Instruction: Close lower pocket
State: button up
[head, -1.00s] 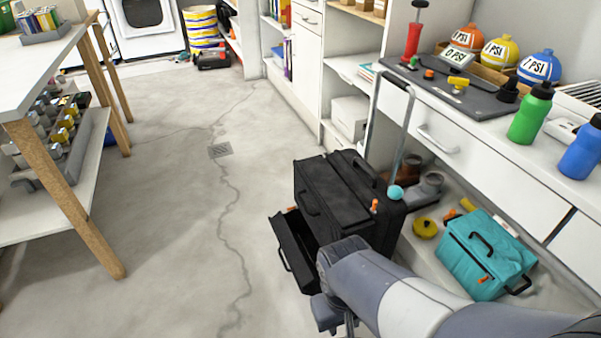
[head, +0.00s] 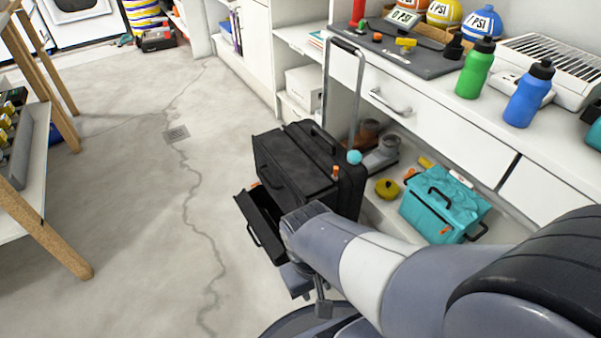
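A black rolling case (head: 292,172) stands on the concrete floor in the middle of the head view, with a tall grey pull handle (head: 345,85) raised at its back. Its lower pocket (head: 258,222) is open, tilted out from the case's front left side, with a thin carrying handle on its outer face. My arm reaches in from the lower right. My gripper (head: 310,290) is at the arm's end, just in front of and right of the open pocket. It is partly hidden by the arm, so its finger opening is not clear. Nothing shows in it.
A teal bag (head: 440,205) and a yellow disc (head: 387,189) lie under the white counter (head: 440,115) at right. Green (head: 475,68) and blue (head: 528,93) bottles stand on the counter. A wood-legged table (head: 45,235) is at left. The floor between is clear.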

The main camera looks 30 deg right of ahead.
aim_at(253, 204)
jog(key=i+j, duration=0.2)
jog(key=j, duration=0.15)
jog(key=i+j, duration=0.15)
jog(key=j, duration=0.2)
jog(key=i+j, duration=0.2)
jog(key=j, duration=0.15)
jog(key=i+j, duration=0.15)
jog(key=j, duration=0.2)
